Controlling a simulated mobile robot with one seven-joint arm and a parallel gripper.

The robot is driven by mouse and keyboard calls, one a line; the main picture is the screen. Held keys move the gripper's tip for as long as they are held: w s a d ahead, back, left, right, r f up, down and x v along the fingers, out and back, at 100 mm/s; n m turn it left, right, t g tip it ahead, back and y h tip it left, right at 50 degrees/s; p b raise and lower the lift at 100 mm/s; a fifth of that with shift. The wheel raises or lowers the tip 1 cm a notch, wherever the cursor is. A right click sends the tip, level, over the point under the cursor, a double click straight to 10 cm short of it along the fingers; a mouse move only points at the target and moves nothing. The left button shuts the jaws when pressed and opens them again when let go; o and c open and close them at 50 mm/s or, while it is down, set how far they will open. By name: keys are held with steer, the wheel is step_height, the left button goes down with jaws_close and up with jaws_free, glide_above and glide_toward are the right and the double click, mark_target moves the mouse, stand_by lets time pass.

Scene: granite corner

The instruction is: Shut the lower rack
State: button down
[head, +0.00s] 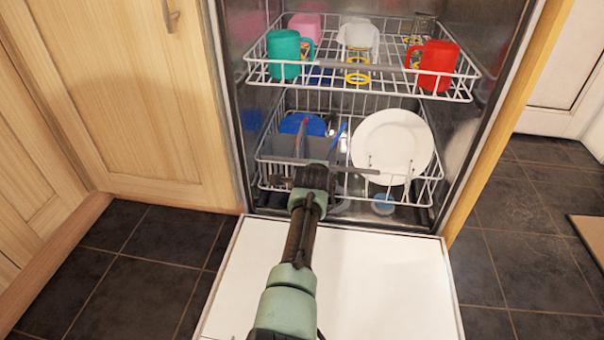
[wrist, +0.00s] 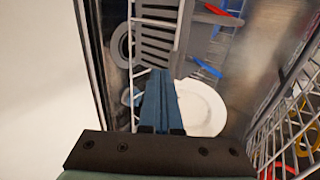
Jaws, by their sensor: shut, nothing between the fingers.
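The lower rack (head: 412,198) is a white wire rack low in the open dishwasher, its front edge near the tub opening. It holds a white plate (head: 392,145), a blue dish (head: 302,124) and a grey cutlery basket (head: 287,146) with red and blue utensils. My gripper (head: 314,172) is at the front of the rack, by the basket; my arm hides part of the rack's front. In the wrist view the shut, empty fingers (wrist: 160,76) point at the grey basket (wrist: 157,35), with the plate (wrist: 200,108) beside them. I cannot tell whether they touch the rack.
The dishwasher door (head: 365,285) lies folded down below my arm. The upper rack (head: 415,90) is above, partly out, with a green mug (head: 284,53) and a red mug (head: 437,64).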

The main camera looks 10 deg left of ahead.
steer(key=p+v, duration=0.9)
steer(key=shift+s+r, duration=0.15)
steer(key=shift+s, duration=0.25)
